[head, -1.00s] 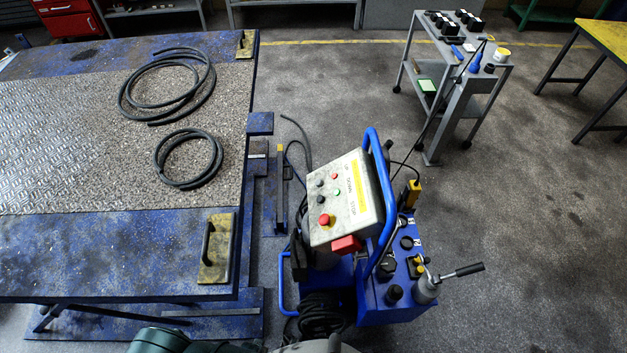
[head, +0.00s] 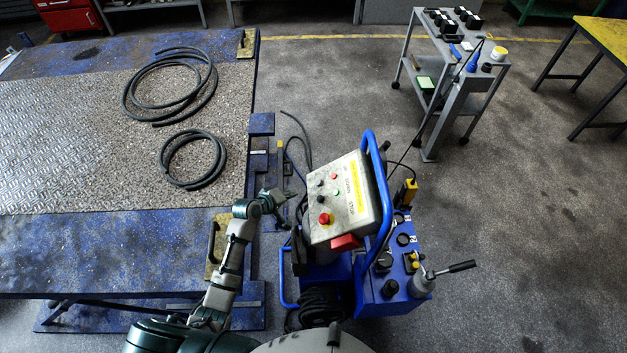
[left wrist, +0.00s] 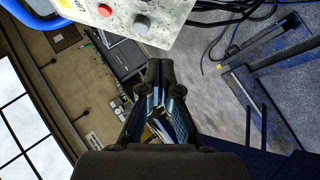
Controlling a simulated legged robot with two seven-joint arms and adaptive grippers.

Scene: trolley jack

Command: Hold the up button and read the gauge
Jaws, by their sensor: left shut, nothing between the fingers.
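The control panel (head: 350,215) is a light grey tilted box with a yellow label on a blue-framed cart. It carries black buttons (head: 321,183), a red one, a green one and a red mushroom button (head: 325,219). My left gripper (head: 284,196) is just left of the panel, apart from it, shut and empty. In the left wrist view, the shut fingertips (left wrist: 158,68) lie below the panel edge. That view shows a red button (left wrist: 104,10), a dark grey button (left wrist: 142,24) and "UP" lettering. I cannot make out a gauge face. My right gripper is not in view.
A blue lift platform (head: 120,250) with coiled hoses (head: 170,90) fills the left. The cart's blue handle (head: 380,190) rises right of the panel. A hand pump lever (head: 455,268) juts right. A grey trolley (head: 455,85) stands behind, with open floor around.

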